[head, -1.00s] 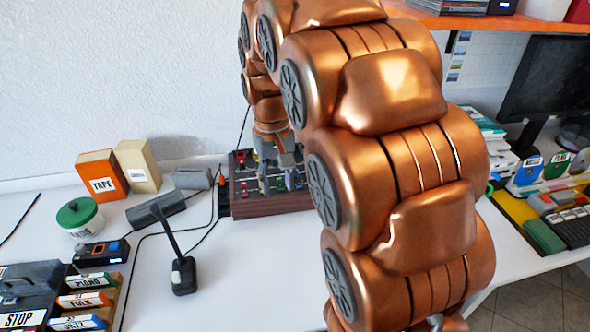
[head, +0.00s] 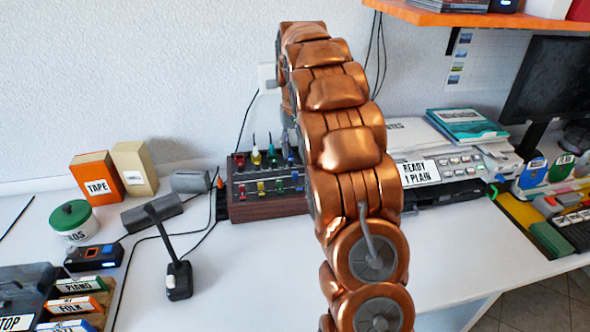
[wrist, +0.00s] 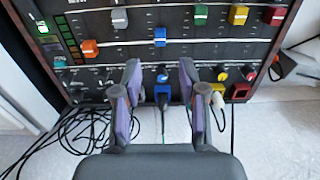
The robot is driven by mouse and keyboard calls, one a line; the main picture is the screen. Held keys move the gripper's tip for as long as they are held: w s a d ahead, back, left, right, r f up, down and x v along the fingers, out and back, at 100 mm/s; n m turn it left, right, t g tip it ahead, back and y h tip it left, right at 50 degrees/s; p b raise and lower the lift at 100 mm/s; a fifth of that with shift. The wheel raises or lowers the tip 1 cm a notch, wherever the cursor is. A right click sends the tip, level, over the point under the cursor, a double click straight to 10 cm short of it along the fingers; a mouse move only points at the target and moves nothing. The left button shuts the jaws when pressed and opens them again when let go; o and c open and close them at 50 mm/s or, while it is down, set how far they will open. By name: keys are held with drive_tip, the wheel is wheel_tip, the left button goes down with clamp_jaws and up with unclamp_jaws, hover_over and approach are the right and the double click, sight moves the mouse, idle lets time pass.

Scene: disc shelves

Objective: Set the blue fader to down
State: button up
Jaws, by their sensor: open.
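The blue fader (wrist: 160,36) is a small blue cap on the dark mixer panel (wrist: 180,58). In the wrist view it sits on a white line across the panel, closer to the knobs and cables than the green, yellow and red caps. My gripper (wrist: 159,70) is open and empty. Its two fingers straddle the blue knob and blue plug in the picture, and the blue cap lies just beyond the fingertips, between their lines. I cannot tell their height above the panel. In the head view the mixer (head: 268,208) stands by the wall, and my arm hides the gripper.
A green cap (wrist: 200,14), a white cap (wrist: 119,18) and an orange cap (wrist: 90,48) flank the blue one. Cables lie at the panel's edge. A microphone (head: 178,277) stands left of the mixer; a labelled machine (head: 455,165) is on the right.

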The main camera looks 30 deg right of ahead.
sight(295, 175)
wheel_tip(295, 175, down, 8)
drive_tip(key=shift+r, duration=0.25)
clamp_jaws()
idle(0.5)
idle(0.3)
